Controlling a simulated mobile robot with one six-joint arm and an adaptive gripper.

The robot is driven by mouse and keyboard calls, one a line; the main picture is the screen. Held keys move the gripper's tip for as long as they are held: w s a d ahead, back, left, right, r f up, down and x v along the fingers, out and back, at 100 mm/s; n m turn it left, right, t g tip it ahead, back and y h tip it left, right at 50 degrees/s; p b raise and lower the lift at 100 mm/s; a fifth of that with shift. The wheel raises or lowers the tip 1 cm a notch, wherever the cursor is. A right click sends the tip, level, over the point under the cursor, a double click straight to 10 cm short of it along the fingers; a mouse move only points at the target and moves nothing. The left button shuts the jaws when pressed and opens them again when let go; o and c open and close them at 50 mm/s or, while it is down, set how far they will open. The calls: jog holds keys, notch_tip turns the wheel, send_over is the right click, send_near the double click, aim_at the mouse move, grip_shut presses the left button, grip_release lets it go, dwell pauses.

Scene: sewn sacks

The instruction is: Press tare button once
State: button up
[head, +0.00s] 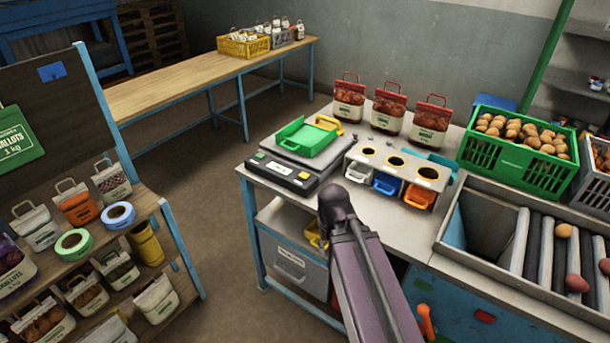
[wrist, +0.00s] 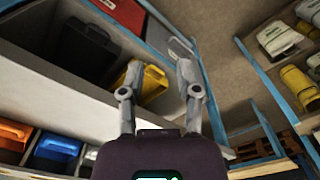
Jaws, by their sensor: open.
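A bench scale (head: 279,172) stands at the left end of the grey worktable. A green tray (head: 310,138) rests on its platform. The scale is not clearly visible in the wrist view.
Right of the scale stands a holder (head: 398,168) with several round openings and coloured bins. Red-topped sacks (head: 390,112) stand behind it. A green crate (head: 513,163) of potatoes and a roller chute are further right. A shelf of sacks (head: 75,208) stands left, across a floor gap.

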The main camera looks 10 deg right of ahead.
grip_shut()
dwell(1.1)
